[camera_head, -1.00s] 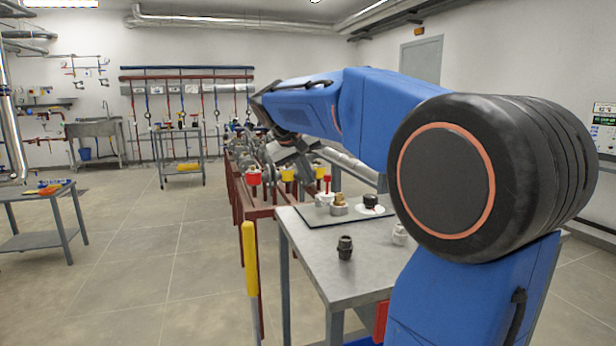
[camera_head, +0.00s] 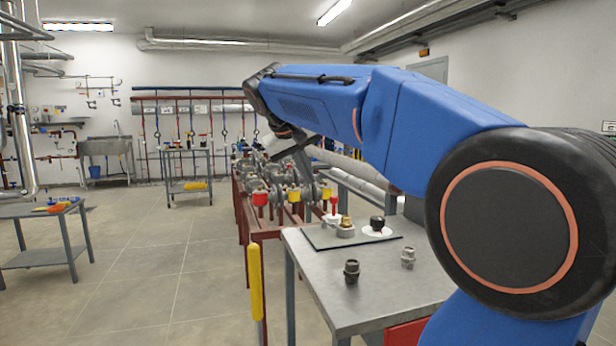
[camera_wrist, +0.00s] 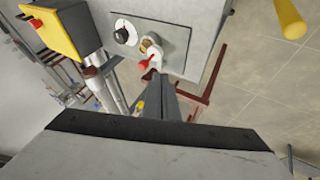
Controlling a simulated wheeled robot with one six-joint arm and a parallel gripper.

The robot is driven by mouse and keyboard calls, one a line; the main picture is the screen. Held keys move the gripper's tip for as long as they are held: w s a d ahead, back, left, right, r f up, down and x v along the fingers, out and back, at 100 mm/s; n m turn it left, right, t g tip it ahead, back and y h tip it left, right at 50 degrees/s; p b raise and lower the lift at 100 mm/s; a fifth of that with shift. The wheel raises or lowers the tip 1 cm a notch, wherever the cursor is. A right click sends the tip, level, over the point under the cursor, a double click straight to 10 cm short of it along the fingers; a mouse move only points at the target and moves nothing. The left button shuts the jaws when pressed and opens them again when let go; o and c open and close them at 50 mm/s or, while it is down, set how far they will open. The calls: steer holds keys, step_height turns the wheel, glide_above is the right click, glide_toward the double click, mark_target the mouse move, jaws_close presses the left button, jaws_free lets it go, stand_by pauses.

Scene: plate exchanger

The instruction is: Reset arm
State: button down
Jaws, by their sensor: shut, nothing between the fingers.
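My blue arm (camera_head: 440,110) reaches from the right across the head view. My gripper (camera_head: 308,178) hangs at its far end, small and partly hidden, in front of the pipe rack in the picture. In the wrist view, my gripper (camera_wrist: 160,82) shows its grey fingers together with nothing between them. They point towards the table edge by a red-handled valve (camera_wrist: 148,62), with no contact that I can make out.
A metal table (camera_head: 330,285) carries a dark mat with small fittings, a black fitting (camera_head: 352,271) and a grey fitting (camera_head: 408,257). A yellow post (camera_head: 256,282) stands left of it. A red-framed pipe rack (camera_head: 243,205) stands behind.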

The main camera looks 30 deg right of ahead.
steer(key=shift+s+f, duration=0.1)
steer(key=s+a+f+n+y, duration=0.1)
steer(key=s+a+f+y, duration=0.1)
steer(key=s+a+f, duration=0.3)
steer(key=s+a+f+n+t+y, duration=0.1)
steer(key=s+a+f, duration=0.4)
steer(key=s+f, duration=0.7)
steer(key=s+a+f+n+y, duration=0.1)
steer(key=s+a+f+y, duration=0.2)
steer(key=f, duration=1.2)
steer(key=shift+s+a+f+n+t+y, duration=0.35)
steer(key=shift+s+a, duration=1.1)
steer(key=shift+s, duration=1.9)
steer(key=shift+r, duration=0.15)
